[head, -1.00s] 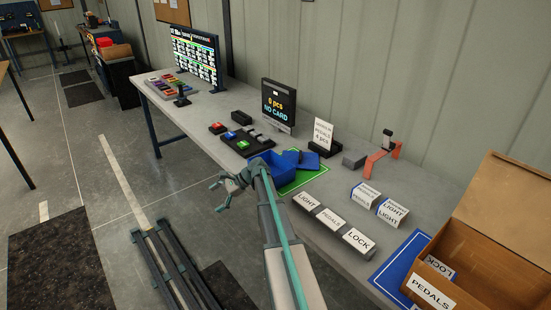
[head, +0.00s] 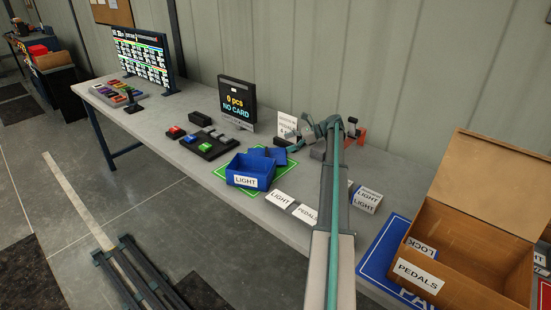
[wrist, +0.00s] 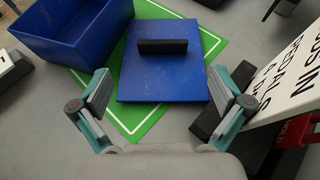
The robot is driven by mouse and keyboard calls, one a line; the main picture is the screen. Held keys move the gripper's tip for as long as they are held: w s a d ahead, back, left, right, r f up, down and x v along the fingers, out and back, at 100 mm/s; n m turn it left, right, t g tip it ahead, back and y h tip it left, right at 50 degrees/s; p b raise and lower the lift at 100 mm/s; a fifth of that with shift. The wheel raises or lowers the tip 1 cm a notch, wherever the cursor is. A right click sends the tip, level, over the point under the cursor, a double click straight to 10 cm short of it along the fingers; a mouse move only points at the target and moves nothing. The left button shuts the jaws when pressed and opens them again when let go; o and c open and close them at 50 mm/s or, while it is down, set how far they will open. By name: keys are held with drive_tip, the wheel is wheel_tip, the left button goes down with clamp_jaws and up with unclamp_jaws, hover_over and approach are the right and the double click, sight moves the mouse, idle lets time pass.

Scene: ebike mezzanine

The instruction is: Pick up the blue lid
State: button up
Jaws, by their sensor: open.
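The blue lid (wrist: 164,76) is a flat blue plate with a black bar handle (wrist: 162,46) on top. It lies on the green mat (wrist: 134,124), next to the blue bin (wrist: 88,28). In the head view the lid (head: 259,153) shows behind the bin (head: 250,172), which has a LIGHT label. My gripper (wrist: 162,98) is open and empty, its fingers spread to either side of the lid's near edge in the wrist view. In the head view my gripper (head: 332,128) is above the table, right of the lid.
A white PEDALS sign (wrist: 292,70) on a dark base stands close to my right finger in the wrist view. A display (head: 238,102) stands behind the bin. An open cardboard box (head: 470,245) and small labelled boxes are on the right.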

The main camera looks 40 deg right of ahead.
sight(274, 156)
drive_tip(key=shift+s+d, duration=0.1)
drive_tip(key=shift+d, duration=0.1)
drive_tip(key=p+x, duration=0.2)
drive_tip(key=x, duration=0.4)
drive_tip(key=shift+w+a+f, duration=0.15)
drive_tip(key=shift+w+a, duration=0.05)
drive_tip(key=shift+a, duration=0.15)
drive_tip(key=shift+p+x, duration=1)
drive_tip(key=shift+x, duration=0.9)
drive_tip(key=shift+d+f, duration=0.1)
drive_tip(key=shift+f, duration=0.05)
drive_tip(key=c, duration=1)
wheel_tip(274, 156, up, 11)
drive_tip(key=b, duration=0.2)
drive_tip(key=shift+s+a+r+m+t+h+p, duration=0.55)
drive_tip(key=shift+s+a+p, duration=0.55)
drive_tip(key=shift+a, duration=1.2)
drive_tip(key=shift+s+a+r+m+t+h+p, duration=0.45)
drive_tip(key=shift+s+a+r+m+p, duration=0.25)
drive_tip(key=shift+s+a, duration=1.2)
drive_tip(key=shift+s+a+r+m+t+h+p, duration=0.5)
drive_tip(key=shift+s+a+p, duration=0.45)
drive_tip(key=shift+a, duration=1.7)
